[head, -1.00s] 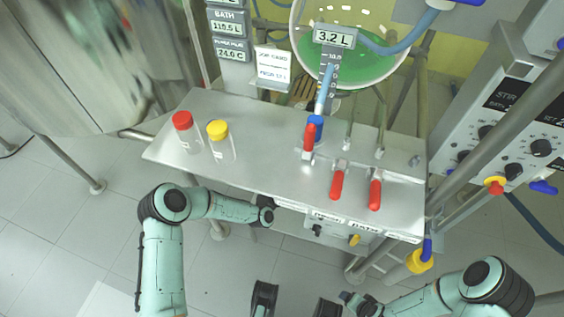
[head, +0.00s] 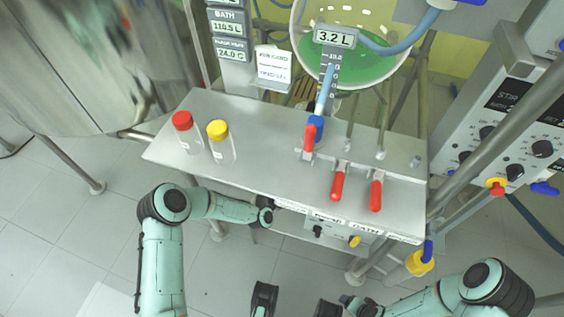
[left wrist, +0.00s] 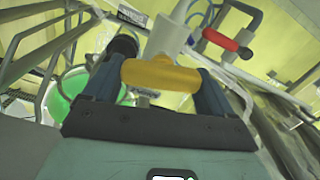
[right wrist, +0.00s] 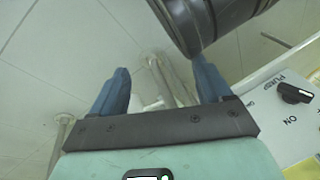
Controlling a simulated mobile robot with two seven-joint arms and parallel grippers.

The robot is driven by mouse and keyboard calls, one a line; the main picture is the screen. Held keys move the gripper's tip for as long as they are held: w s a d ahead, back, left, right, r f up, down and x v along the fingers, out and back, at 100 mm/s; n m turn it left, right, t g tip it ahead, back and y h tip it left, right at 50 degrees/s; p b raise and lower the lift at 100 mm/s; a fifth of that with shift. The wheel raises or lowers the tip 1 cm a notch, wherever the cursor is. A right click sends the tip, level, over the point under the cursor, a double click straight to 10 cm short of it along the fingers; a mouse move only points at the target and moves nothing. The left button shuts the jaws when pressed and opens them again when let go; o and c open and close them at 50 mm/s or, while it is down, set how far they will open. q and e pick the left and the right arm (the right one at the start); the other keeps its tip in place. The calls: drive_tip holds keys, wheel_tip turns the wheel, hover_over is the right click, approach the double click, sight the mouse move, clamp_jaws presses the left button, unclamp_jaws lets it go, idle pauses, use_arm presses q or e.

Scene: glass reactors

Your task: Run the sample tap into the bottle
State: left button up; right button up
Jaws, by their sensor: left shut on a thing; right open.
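In the left wrist view my left gripper (left wrist: 160,85) is shut on a yellow handle (left wrist: 160,73). A grey metal stem (left wrist: 170,38) rises from it. In the head view my left forearm reaches the shelf's front edge, and the hand is hidden there. A red-capped bottle (head: 182,121) and a yellow-capped bottle (head: 218,130) stand upright on the left part of the shelf, clear of the grippers. My right gripper (right wrist: 158,82) is open and empty, above the floor in the right wrist view.
The metal shelf (head: 265,135) carries red-handled valves (head: 337,185) on its right half. Behind it is a glass vessel (head: 385,65) with green liquid. A control panel (head: 510,125) stands at right. A blue-and-yellow fitting (head: 420,262) sits below the shelf's right corner.

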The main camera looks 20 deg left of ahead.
use_arm(q)
drive_tip(key=shift+a+f+n, duration=0.15)
drive_tip(key=shift+n, duration=1.85)
use_arm(e)
drive_tip(key=shift+s+d+f+g, duration=0.1)
drive_tip(key=shift+s+f+g, duration=0.2)
drive_tip(key=shift+s+f, duration=0.3)
use_arm(q)
drive_tip(key=shift+b, duration=0.3)
drive_tip(key=o, duration=0.8)
drive_tip(key=shift+o, duration=0.2)
drive_tip(key=s+p, duration=0.3)
drive_tip(key=s, duration=1)
drive_tip(key=shift+s+a, duration=0.2)
drive_tip(key=shift+s, duration=0.05)
use_arm(e)
drive_tip(key=r, duration=0.1)
drive_tip(key=a+r, duration=0.1)
drive_tip(key=r, duration=0.2)
drive_tip(key=shift+w+a+r, duration=0.3)
drive_tip(key=shift+w+a, duration=0.05)
drive_tip(key=shift+w, duration=0.05)
